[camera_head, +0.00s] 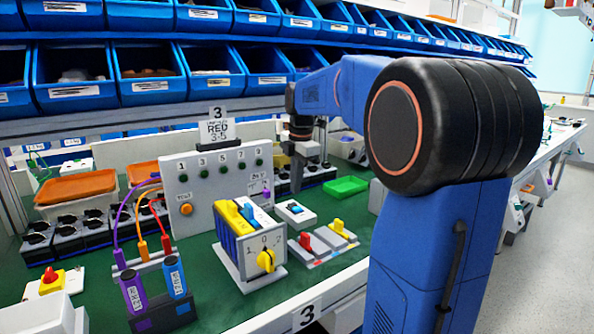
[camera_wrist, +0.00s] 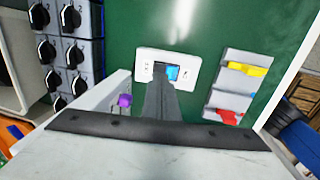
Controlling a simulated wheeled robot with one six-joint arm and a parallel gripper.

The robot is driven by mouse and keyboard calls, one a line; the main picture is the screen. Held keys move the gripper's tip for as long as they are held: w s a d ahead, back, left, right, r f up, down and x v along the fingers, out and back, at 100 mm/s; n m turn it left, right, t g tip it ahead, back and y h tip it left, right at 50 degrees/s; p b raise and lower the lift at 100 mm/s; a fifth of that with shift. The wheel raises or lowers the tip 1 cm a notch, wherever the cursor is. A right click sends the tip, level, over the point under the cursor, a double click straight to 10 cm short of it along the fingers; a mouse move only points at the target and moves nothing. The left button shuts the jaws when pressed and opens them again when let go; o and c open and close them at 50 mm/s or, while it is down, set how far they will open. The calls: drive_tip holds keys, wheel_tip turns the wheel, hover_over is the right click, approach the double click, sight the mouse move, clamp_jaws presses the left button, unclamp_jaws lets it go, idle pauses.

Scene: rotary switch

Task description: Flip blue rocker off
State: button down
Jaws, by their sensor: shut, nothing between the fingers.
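The blue rocker (camera_head: 295,209) sits in a white switch plate (camera_head: 304,219) on the green bench top. In the wrist view the rocker (camera_wrist: 172,73) shows in the middle of its plate (camera_wrist: 145,57), partly covered by my fingers. My gripper (camera_head: 297,189) is shut and empty, pointing down just above and behind the plate in the head view. In the wrist view my gripper's tips (camera_wrist: 162,80) overlap the near side of the rocker. I cannot tell whether they touch it. Which way the rocker is tilted is too small to tell.
Red (camera_head: 305,240) and yellow (camera_head: 337,226) switches stand close in front and to the right of the plate. A box with a yellow rotary knob (camera_head: 266,260) is to the left. A grey panel (camera_head: 216,180) with a purple knob (camera_wrist: 124,100) stands beside my gripper. A green tray (camera_head: 346,186) lies behind.

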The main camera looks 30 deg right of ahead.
sight(297, 207)
drive_tip(key=shift+w+f, duration=0.15)
drive_tip(key=shift+f, duration=0.85)
drive_tip(key=shift+w+f, duration=0.15)
drive_tip(key=shift+f, duration=0.8)
drive_tip(key=shift+w+f+g, duration=0.25)
drive_tip(key=shift+f+g, duration=0.15)
drive_tip(key=shift+g, duration=0.1)
drive_tip(key=shift+s, duration=0.15)
drive_tip(key=shift+s+f, duration=0.1)
drive_tip(key=shift+s, duration=0.75)
